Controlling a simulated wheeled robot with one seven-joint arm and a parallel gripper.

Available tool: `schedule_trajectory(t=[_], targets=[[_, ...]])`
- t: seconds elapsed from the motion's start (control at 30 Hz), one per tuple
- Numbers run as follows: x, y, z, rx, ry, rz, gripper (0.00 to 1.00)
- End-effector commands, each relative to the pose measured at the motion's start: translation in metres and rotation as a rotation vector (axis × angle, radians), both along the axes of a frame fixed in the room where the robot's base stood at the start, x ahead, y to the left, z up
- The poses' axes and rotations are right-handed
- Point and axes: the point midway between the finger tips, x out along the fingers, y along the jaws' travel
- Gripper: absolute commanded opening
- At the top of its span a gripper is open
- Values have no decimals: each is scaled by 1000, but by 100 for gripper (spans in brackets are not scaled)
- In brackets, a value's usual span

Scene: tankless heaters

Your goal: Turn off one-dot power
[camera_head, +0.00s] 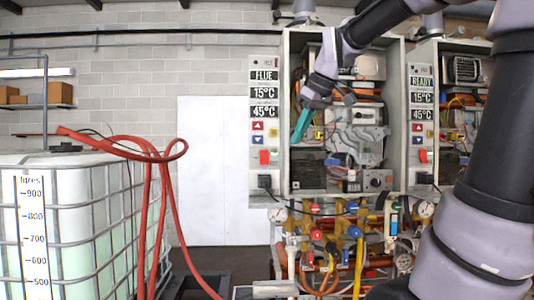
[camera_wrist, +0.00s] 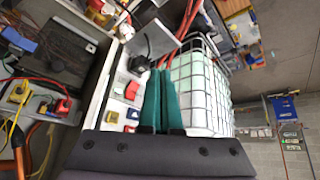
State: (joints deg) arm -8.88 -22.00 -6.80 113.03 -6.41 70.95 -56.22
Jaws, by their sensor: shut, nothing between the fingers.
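Two open heaters stand side by side in the head view. The left heater (camera_head: 350,120) has a side panel (camera_head: 264,125) reading FLUE, 15°C and 45°C. A red switch (camera_head: 264,157) is low on that panel. The right heater's panel (camera_head: 421,125) reads READY and has its own red switch (camera_head: 423,156). In the wrist view the fingers (camera_wrist: 163,75) lie beside a red switch (camera_wrist: 133,90).
A caged water tank (camera_head: 75,215) with a red hose (camera_head: 148,200) stands at the left. A black plug (camera_head: 264,182) sits below the left red switch. Pipes, valves and gauges (camera_head: 277,215) crowd below the heaters. The floor before the white door (camera_head: 203,170) looks clear.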

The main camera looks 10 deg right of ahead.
Motion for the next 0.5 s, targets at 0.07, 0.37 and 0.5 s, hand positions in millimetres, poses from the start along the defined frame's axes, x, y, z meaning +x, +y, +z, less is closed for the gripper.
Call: schedule_trajectory(t=[0.07,0.37,0.5], targets=[[25,5,15,-70,-21,142,0],[85,20,51,-272,-97,562,0],[95,24,57,-310,-113,641,0]])
